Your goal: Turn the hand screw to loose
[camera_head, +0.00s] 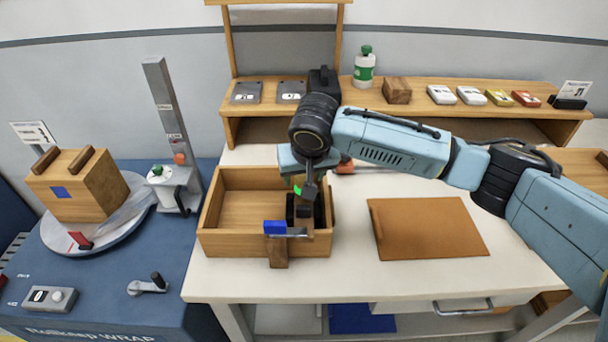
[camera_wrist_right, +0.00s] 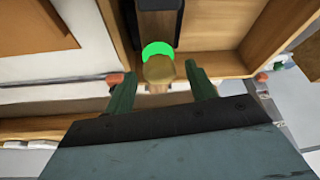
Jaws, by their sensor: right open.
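A clamp-like fixture with a black body (camera_head: 319,210), a wooden block and a bar with a blue end (camera_head: 275,227) stands at the front right of the wooden tray (camera_head: 208,238). In the right wrist view its black-and-wood body (camera_wrist_right: 157,22) is at the top, with a rounded wooden knob (camera_wrist_right: 158,70) below it, apparently the hand screw. A bright green arc (camera_wrist_right: 157,48) lies beside the knob. My right gripper (camera_wrist_right: 161,90) is open, its fingers on either side of the knob with gaps visible. In the head view my right gripper (camera_head: 308,190) is above the tray, partly hiding the fixture. My left gripper is not in view.
A brown mat (camera_head: 430,228) lies on the white table right of the tray. A wooden shelf (camera_head: 425,108) with boxes and a bottle (camera_head: 364,66) runs behind. A blue wrapping machine (camera_head: 100,275) with a post (camera_head: 165,105) stands left. The table front is clear.

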